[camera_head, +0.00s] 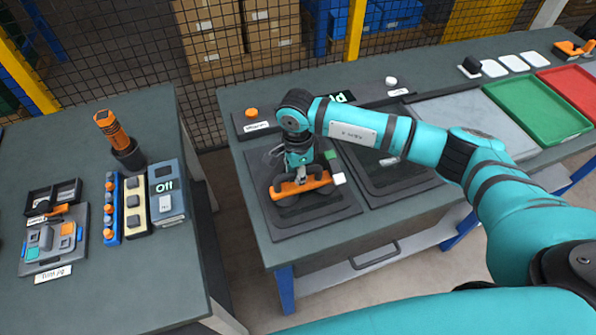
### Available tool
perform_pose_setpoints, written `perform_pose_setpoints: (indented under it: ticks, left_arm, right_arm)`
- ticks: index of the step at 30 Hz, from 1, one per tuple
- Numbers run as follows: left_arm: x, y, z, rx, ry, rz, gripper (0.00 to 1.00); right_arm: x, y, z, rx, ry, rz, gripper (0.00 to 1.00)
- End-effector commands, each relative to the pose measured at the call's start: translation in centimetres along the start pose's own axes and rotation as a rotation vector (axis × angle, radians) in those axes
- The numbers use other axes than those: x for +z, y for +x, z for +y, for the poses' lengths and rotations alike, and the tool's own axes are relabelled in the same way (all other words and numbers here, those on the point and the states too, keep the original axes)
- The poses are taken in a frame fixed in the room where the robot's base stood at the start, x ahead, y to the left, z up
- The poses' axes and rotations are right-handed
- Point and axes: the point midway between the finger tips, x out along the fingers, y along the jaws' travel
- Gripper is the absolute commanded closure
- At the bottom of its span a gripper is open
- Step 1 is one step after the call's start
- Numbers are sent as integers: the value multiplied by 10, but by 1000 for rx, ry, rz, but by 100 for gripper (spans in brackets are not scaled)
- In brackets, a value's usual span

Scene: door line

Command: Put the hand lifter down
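The hand lifter (316,183) has an orange bar handle with dark round cups under it. It is at the front left of the middle bench, over a dark flat panel (290,222). My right gripper (300,178) points down at the handle, and its dark fingers are around the bar, shut on it. The arm and gripper hide part of the lifter. I cannot tell whether the cups touch the panel. My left gripper is not in view.
Beside the panel is a second dark framed bay (388,180). Green (540,112) and red (575,92) trays lie at the right. A separate left bench (95,245) holds an orange-handled tool (112,130) and a box marked Off (167,190). A mesh fence stands behind.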

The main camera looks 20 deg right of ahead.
Motion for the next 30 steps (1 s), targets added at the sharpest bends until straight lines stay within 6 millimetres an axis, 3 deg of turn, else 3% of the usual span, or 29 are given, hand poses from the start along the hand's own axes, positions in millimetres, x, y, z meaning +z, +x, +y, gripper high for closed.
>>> perform_pose_setpoints:
  ticks: [8, 16, 27, 30]
  left_arm:
    - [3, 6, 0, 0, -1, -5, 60]
    - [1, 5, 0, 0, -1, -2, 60]
    - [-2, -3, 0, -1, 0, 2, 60]
    - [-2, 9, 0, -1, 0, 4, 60]
  right_arm:
    - [0, 4, -1, -3, 0, 0, 100]
    - [0, 3, 0, 0, 0, 0, 67]
    - [0, -4, 0, 0, 0, 0, 67]
    - [0, -14, -2, -5, -1, -1, 67]
